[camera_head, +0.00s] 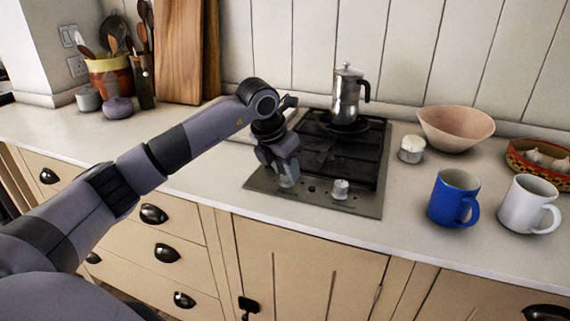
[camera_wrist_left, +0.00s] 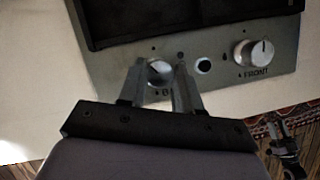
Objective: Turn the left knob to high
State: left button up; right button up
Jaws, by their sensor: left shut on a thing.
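The left knob (camera_wrist_left: 159,70) is a small round metal knob on the front strip of the stove (camera_head: 360,206). My left gripper (camera_head: 288,181) reaches down to it from above. In the left wrist view its two fingertips (camera_wrist_left: 161,72) stand on either side of the knob, shut on it. In the head view the gripper hides most of this knob. The right knob (camera_head: 340,189) is free and also shows in the left wrist view (camera_wrist_left: 254,53), above the label FRONT. The label under the left knob is mostly covered by a finger.
A metal moka pot (camera_head: 346,95) stands at the back of the stove. To the right are a small white jar (camera_head: 411,149), a pink bowl (camera_head: 455,128), a blue mug (camera_head: 453,197) and a white mug (camera_head: 526,204). The counter left of the stove is clear.

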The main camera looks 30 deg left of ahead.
aim_at(290, 192)
pick_arm(q)
jog(key=n+y, duration=0.1)
jog(key=n, duration=0.2)
jog(key=n+y, duration=0.1)
jog(key=n, duration=0.1)
jog(key=shift+d+r+n, duration=0.1)
jog(key=shift+d+n, duration=0.1)
jog(key=shift+n, duration=0.2)
jog(key=n+y, duration=0.1)
jog(key=n, duration=0.1)
jog(key=n+g+y, duration=0.1)
jog(key=n, duration=0.2)
jog(key=shift+w+g, duration=0.1)
jog(key=shift+g, duration=0.2)
jog(key=shift+n, duration=0.4)
jog(key=o, duration=1)
jog(key=shift+o, duration=0.2)
jog(key=v, duration=0.7)
jog(key=shift+b, duration=0.45)
